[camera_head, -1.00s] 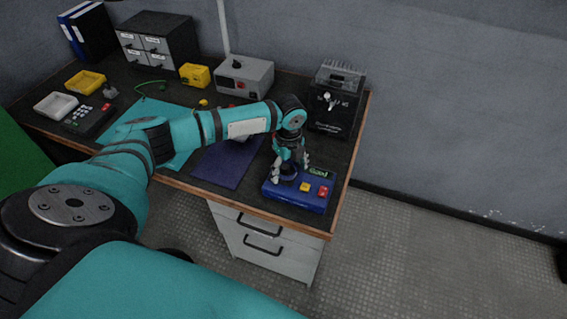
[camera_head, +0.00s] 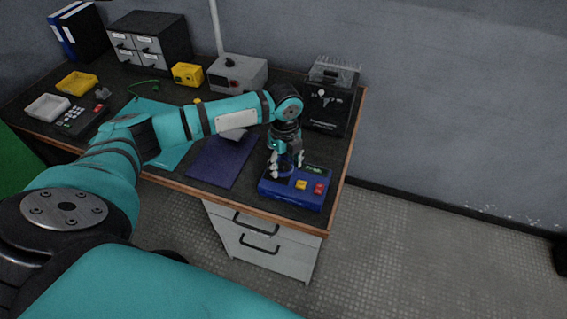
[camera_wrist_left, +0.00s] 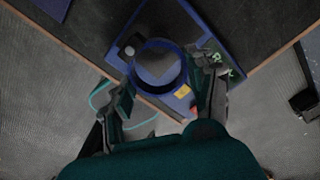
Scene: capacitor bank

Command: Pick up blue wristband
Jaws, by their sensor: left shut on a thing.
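The blue wristband (camera_wrist_left: 158,92) is a round dark-blue band with a pale stud at its left side. In the left wrist view it lies between the two fingers of my left gripper (camera_wrist_left: 165,74), which is shut on it. In the head view the left gripper (camera_head: 287,165) points down over the left part of a blue tester box (camera_head: 293,202). The band shows there only as a small blue patch between the fingers, largely hidden. I cannot tell the exact gap between band and box. My right gripper is not in view.
The box has a yellow button (camera_head: 301,185), a red button (camera_head: 319,189) and a green display, near the bench's front-right edge. A purple mat (camera_head: 222,166) lies to its left. A black unit (camera_head: 329,108) and a grey box (camera_head: 237,74) stand behind.

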